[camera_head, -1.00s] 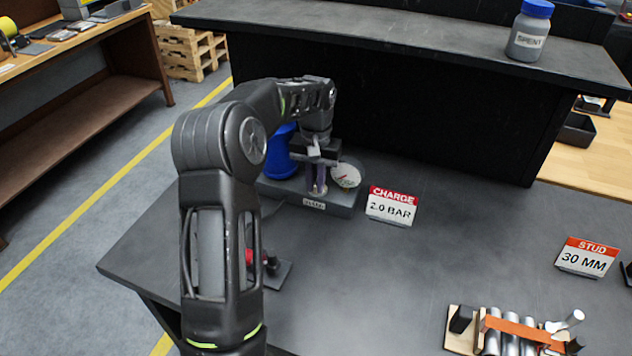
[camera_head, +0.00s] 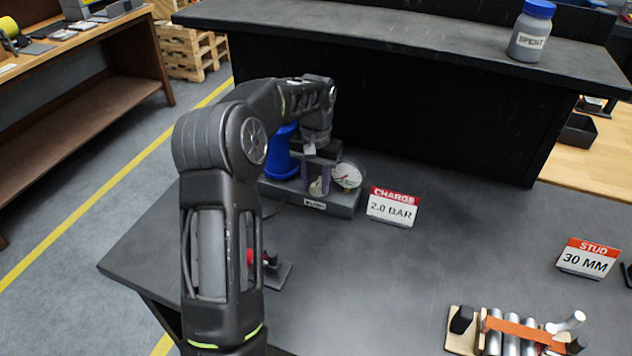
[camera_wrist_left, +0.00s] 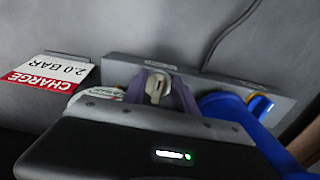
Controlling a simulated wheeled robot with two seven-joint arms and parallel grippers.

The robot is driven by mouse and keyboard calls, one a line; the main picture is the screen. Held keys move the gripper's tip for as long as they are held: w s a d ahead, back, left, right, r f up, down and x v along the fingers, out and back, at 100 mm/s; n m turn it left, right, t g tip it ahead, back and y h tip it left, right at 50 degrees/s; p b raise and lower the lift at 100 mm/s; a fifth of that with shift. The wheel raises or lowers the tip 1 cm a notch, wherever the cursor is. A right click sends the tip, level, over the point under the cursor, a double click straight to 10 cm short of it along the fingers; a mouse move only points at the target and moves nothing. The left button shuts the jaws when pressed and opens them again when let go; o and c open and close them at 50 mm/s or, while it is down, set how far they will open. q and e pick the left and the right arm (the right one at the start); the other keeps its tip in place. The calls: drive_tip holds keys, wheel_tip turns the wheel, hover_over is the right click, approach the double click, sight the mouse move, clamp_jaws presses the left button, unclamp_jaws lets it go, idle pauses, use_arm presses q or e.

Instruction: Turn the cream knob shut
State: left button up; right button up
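The cream knob (camera_wrist_left: 157,86) sits on the grey base block (camera_wrist_left: 115,68) and shows between my left gripper's purple fingers in the left wrist view. In the head view a small part of the knob (camera_head: 317,187) shows low between the fingers. My left gripper (camera_head: 319,184) is over the block from above, its fingers spread to either side of the knob. The knob's raised grip bar appears clear of both fingers. A round white gauge (camera_head: 347,176) with a red needle stands right of the gripper. My right gripper is not in view.
A blue vessel (camera_head: 281,155) stands on the block, left of my gripper. A "CHARGE 2.0 BAR" sign (camera_head: 392,208) stands to its right. A rack of metal cylinders (camera_head: 510,335) lies front right. The table middle is clear.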

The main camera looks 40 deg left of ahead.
sight(316, 186)
use_arm(q)
wheel_tip(316, 186, up, 8)
drive_tip(key=shift+f+b, duration=0.2)
drive_tip(key=shift+b, duration=0.35)
idle(0.3)
